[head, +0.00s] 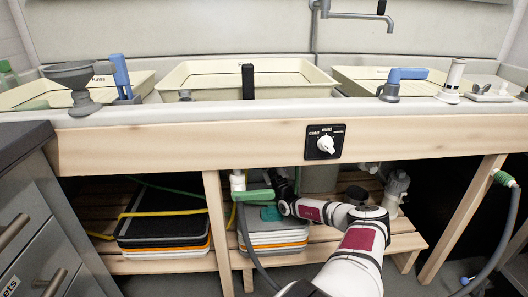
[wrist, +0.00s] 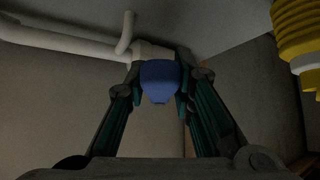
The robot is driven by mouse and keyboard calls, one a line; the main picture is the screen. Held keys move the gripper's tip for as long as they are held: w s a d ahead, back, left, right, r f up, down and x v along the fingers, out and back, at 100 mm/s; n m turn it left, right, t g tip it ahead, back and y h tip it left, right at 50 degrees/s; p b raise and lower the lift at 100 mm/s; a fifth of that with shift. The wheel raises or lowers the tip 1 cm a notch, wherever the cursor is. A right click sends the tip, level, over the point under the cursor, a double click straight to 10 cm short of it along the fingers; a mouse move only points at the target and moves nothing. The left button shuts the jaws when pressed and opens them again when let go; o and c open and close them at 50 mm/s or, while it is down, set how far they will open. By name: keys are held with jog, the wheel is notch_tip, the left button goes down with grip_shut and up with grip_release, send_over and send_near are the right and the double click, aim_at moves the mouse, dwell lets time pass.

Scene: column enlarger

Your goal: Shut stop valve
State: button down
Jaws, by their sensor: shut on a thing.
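In the wrist view a blue handle (wrist: 160,78) sits at the end of white pipework (wrist: 65,40), against the fitting where a thin pipe branches upward. My gripper (wrist: 160,92) has its two dark teal fingers closed on either side of this handle, with the blue part between the tips. In the head view my arm reaches under the sink front, near a green fitting (head: 258,195) and a white pipe (head: 238,183). The blue handle cannot be made out there, and my fingertips are not clear.
A yellow ribbed fitting (wrist: 296,30) hangs close at the right in the wrist view. Stacked trays (head: 165,230) lie on the slatted shelf, left of a wooden post (head: 217,230). The sink's wooden front (head: 200,145) is above my arm. A grey hose (head: 495,245) hangs at the right.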

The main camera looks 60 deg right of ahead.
jog(key=c, duration=1.4)
grip_release()
jog(key=shift+o, duration=0.2)
jog(key=s+a+f, duration=0.1)
jog(key=s+a, duration=0.1)
jog(key=s, duration=0.4)
jog(key=s+a, duration=0.3)
jog(key=s, duration=0.4)
jog(key=shift+s+a+f, duration=0.15)
jog(key=shift+a+f, duration=0.15)
jog(key=shift+f, duration=0.1)
